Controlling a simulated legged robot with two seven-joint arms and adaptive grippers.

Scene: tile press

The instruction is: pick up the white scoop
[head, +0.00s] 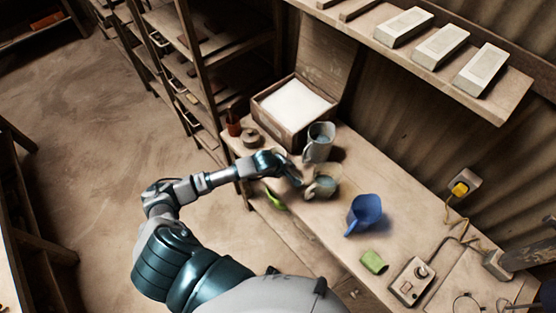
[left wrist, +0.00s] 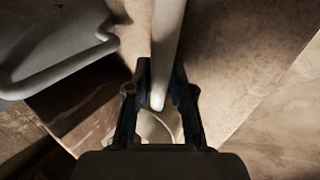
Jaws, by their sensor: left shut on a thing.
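The white scoop (head: 323,184) is on the wooden bench in the head view, beside the tip of my left arm. My left gripper (head: 292,174) is at its left side and shut on its handle. In the left wrist view, the pale handle (left wrist: 167,40) runs down between the two fingers of the gripper (left wrist: 160,95). I cannot tell whether the scoop touches the bench. My right gripper is not in view.
A grey pitcher (head: 319,143) stands close behind the scoop. A blue scoop (head: 366,211) is to its right. An open box (head: 270,122) stands at the back left.

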